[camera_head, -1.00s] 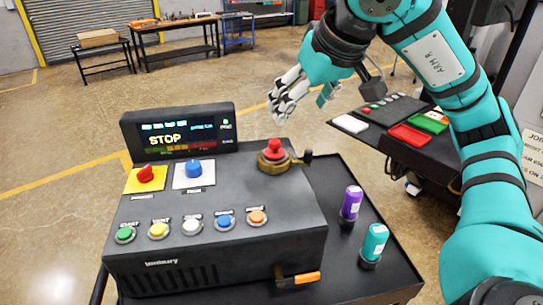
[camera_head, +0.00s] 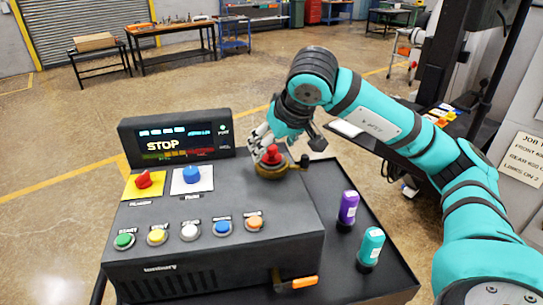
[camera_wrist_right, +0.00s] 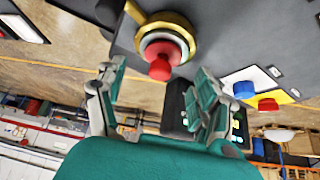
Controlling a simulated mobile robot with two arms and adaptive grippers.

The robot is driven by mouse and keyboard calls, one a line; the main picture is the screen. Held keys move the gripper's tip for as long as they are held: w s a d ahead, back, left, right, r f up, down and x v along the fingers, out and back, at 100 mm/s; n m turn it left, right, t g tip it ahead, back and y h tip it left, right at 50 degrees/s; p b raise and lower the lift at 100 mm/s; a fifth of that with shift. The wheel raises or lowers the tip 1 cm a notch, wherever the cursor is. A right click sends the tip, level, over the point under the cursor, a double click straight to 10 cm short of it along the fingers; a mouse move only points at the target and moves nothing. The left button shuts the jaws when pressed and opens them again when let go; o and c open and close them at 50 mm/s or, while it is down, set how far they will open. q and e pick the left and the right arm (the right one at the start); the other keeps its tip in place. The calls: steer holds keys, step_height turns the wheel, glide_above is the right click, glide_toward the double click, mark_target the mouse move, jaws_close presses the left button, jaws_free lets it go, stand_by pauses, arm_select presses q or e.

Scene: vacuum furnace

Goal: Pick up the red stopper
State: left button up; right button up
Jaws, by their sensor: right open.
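The red stopper (camera_head: 271,154) sits upright in a brass ring (camera_head: 272,170) on the top right of the black control box. In the right wrist view, the red stopper (camera_wrist_right: 161,62) shows between the two fingers, in front of the brass ring (camera_wrist_right: 163,28). My right gripper (camera_head: 262,145) is just behind and beside the stopper in the head view. The right wrist view shows its fingers (camera_wrist_right: 158,84) spread apart, with gaps on both sides of the stopper. Nothing is held. My left gripper is not in view.
The control box (camera_head: 215,250) has a STOP display (camera_head: 178,142), a red knob (camera_head: 143,179), a blue knob (camera_head: 192,174) and several coloured buttons. A purple bottle (camera_head: 348,207) and a teal bottle (camera_head: 371,246) stand on the cart right of it. An orange-handled item (camera_head: 304,282) sticks out at the front.

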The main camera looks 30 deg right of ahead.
steer(key=shift+x, duration=1.2)
steer(key=shift+r, duration=0.1)
jaws_close()
